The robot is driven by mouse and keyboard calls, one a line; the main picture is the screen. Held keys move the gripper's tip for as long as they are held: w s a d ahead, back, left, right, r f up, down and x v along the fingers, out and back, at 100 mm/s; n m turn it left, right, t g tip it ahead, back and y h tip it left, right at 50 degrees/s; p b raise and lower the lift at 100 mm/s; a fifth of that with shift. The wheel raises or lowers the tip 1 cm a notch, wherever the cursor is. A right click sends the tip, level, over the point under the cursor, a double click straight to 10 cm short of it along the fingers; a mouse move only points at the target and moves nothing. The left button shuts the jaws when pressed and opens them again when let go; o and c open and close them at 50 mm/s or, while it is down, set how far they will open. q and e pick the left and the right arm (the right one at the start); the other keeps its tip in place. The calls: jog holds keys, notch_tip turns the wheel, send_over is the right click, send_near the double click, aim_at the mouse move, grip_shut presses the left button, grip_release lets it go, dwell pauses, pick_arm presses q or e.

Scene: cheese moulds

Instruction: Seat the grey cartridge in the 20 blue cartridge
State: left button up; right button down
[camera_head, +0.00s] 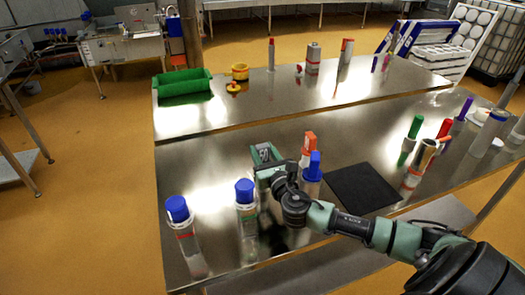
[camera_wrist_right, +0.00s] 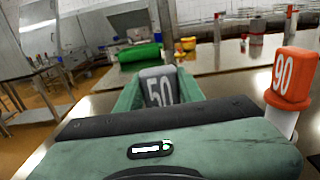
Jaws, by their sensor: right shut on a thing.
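My right gripper (camera_head: 265,158) is shut on the grey cartridge (camera_wrist_right: 158,88), marked 50, and holds it up at the middle of the near steel table. In the right wrist view, the cartridge stands between the green jaws (camera_wrist_right: 157,98); its lower part is hidden. Blue-topped cartridges stand on the near table: one at the left (camera_head: 177,208), one right of it (camera_head: 245,191), and one just right of my gripper (camera_head: 314,165). No number is readable on the blue tops. My left gripper is not in view.
An orange cartridge (camera_wrist_right: 293,78) marked 90 stands close to the right of my gripper. A black mat (camera_head: 362,188) lies right of my arm. Green, red and purple-topped items stand farther right. A green bin (camera_head: 183,86) is on the back table.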

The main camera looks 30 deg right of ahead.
jog(key=c, duration=0.8)
grip_release()
notch_tip(320, 180, up, 20)
jog(key=shift+p, duration=0.55)
jog(key=shift+f, duration=0.1)
